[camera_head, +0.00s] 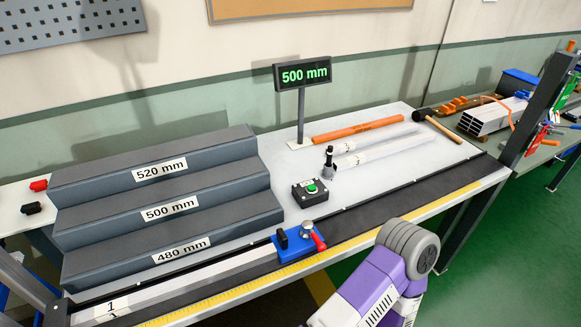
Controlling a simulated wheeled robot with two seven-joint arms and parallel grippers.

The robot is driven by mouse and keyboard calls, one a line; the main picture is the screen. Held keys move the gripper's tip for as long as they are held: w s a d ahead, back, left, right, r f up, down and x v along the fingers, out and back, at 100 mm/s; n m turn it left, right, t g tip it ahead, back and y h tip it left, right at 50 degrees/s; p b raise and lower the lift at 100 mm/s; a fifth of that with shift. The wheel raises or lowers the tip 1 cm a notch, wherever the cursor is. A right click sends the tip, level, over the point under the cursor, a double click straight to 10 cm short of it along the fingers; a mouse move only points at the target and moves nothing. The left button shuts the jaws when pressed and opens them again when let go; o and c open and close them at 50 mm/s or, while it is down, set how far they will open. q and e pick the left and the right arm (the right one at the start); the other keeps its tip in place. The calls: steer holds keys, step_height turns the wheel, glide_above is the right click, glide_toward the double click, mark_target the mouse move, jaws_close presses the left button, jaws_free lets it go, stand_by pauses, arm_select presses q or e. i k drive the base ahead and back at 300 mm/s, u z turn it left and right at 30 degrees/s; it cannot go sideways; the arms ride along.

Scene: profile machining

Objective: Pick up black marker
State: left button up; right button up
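A short black object (31,208), possibly the black marker, lies on the white surface at the far left, beside the grey steps. A similar red object (38,185) lies just behind it. Another black upright piece (329,156) stands in a small grey base near the middle of the table; I cannot tell whether it is a marker. Neither of my grippers is in view. Only a purple and grey link of my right arm shows at the lower right, in front of the table.
Grey steps (165,216) labelled 520, 500 and 480 mm fill the table's left part. A green-button box (310,193), a blue stop block (299,243), an orange bar (358,130), a mallet (440,127) and a 500 mm display (303,74) occupy the rest.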

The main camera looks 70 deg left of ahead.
mark_target(329, 150)
steer(key=k, duration=0.1)
steer(key=u, duration=1.2)
